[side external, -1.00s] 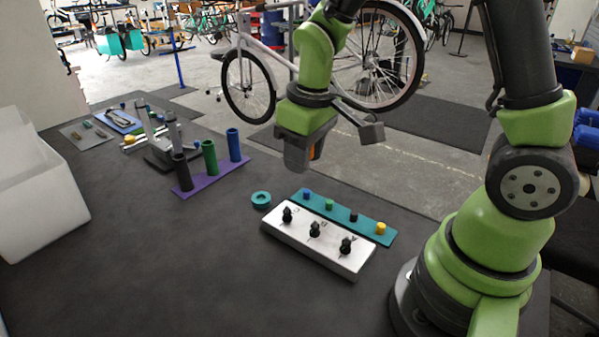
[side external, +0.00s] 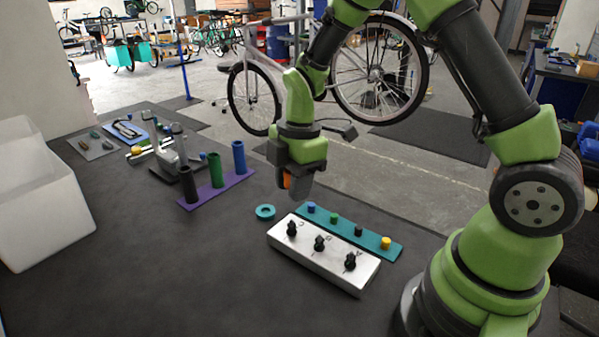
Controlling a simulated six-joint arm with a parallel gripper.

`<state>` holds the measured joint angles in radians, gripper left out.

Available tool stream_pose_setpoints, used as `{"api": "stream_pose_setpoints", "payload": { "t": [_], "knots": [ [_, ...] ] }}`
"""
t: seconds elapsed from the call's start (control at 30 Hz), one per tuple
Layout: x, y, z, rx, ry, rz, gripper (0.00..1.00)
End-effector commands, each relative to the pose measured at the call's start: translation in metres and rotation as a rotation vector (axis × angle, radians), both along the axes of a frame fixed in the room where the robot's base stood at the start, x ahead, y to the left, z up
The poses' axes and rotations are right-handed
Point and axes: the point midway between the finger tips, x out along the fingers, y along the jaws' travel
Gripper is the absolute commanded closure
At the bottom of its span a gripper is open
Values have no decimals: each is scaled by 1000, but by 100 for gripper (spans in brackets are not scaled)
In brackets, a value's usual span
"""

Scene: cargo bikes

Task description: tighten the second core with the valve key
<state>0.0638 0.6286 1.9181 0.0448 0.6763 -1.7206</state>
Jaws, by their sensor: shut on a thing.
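A white block (side external: 322,262) holds three black valve stems in a row: one at the left (side external: 291,229), the middle one (side external: 319,243) and one at the right (side external: 350,261). The cores inside them are too small to make out. My gripper (side external: 296,190) points down above the table, up and behind the block's left end, apart from the stems. It is shut on an orange piece (side external: 287,182), mostly hidden by the jaws. It looks like the valve key, but its shape and lower end cannot be made out.
Behind the block lies a teal strip (side external: 346,229) with blue, green, black and yellow caps. A teal ring (side external: 265,212) lies at its left. A purple rack (side external: 222,188) with three tubes and a white bin (side external: 40,205) stand further left. The front table is clear.

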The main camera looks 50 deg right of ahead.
Motion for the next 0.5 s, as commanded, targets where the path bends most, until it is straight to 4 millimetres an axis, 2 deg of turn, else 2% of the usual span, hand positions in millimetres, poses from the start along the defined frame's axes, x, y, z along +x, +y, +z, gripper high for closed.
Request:
{"api": "stream_pose_setpoints", "payload": {
  "t": [0.1,0.2,0.5],
  "knots": [
    [4,0,-8,-1,1,151,100],
    [5,0,-11,-1,0,231,100],
    [6,0,-28,0,1,274,100]
  ]
}}
